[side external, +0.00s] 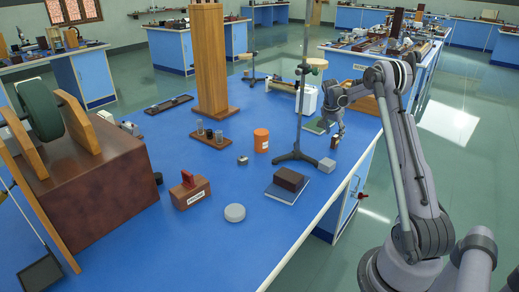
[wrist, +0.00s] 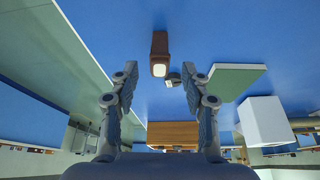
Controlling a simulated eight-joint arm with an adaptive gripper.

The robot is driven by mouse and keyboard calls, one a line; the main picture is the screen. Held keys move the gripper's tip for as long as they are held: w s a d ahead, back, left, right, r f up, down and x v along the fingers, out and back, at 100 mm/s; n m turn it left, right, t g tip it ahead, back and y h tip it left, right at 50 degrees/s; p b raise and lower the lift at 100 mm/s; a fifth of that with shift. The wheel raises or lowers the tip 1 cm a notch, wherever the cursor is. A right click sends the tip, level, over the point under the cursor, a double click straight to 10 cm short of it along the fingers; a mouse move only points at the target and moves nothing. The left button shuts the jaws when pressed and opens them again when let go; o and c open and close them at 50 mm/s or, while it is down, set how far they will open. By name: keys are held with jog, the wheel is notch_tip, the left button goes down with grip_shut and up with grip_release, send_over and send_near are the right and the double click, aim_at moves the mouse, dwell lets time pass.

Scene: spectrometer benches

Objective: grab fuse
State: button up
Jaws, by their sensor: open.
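A small upright brown block with a cream end (wrist: 160,55) stands on the blue bench top, ahead of and between the fingertips in the wrist view. In the side view it looks like the small dark block (side external: 334,142) just below my gripper (side external: 338,124). A small grey metallic piece (wrist: 174,80) lies close beside it in the wrist view. I cannot tell for sure which of these is the fuse. My gripper also shows in the wrist view (wrist: 160,72), its fingers spread wide with nothing between them. It is above the bench near its right edge.
A green slab (wrist: 238,80), a white box (wrist: 262,122) and a wooden box (wrist: 172,134) are close by. A tripod stand (side external: 297,154), a grey cube (side external: 327,165) and a dark block on a grey book (side external: 289,180) stand nearer. The bench edge is right of the gripper.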

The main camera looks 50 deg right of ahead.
aim_at(335, 136)
jog(key=shift+x, duration=2.7)
jog(key=shift+d, duration=0.15)
jog(key=shift+r, duration=0.1)
grip_shut()
